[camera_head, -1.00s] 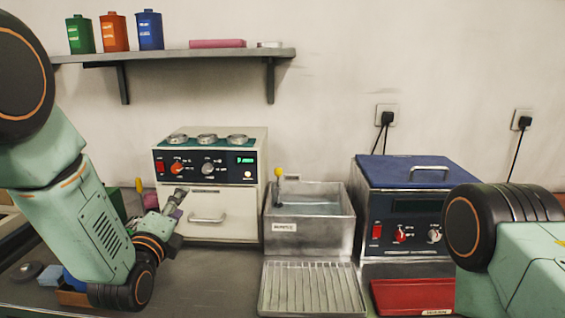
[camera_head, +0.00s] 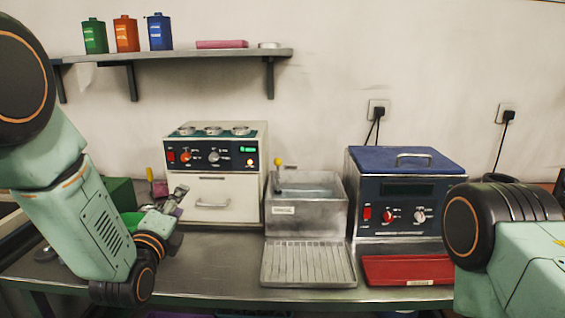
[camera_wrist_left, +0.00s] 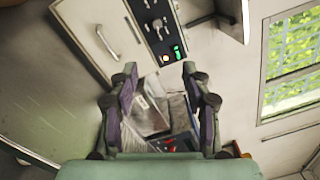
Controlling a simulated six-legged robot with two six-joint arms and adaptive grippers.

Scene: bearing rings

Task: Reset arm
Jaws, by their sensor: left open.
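My left gripper (camera_head: 174,200) hangs in front of the white heater box, near its left side, in the head view. In the left wrist view its two fingers (camera_wrist_left: 160,98) stand wide apart with nothing between them. Through the gap I see the steel tank (camera_wrist_left: 150,108) farther off. My right arm shows at the right edge of the head view, but its gripper is out of the picture. Several metal bearing rings (camera_head: 213,130) lie on top of the white heater box (camera_head: 230,187), apart from my gripper.
The steel tank (camera_head: 308,222) has a ribbed drain tray (camera_head: 307,264) before it. A blue-lidded machine (camera_head: 405,160) and a red tray (camera_head: 408,269) stand to the right. A shelf (camera_head: 200,54) holds three bottles and a pink block. The bench front (camera_head: 215,270) is clear.

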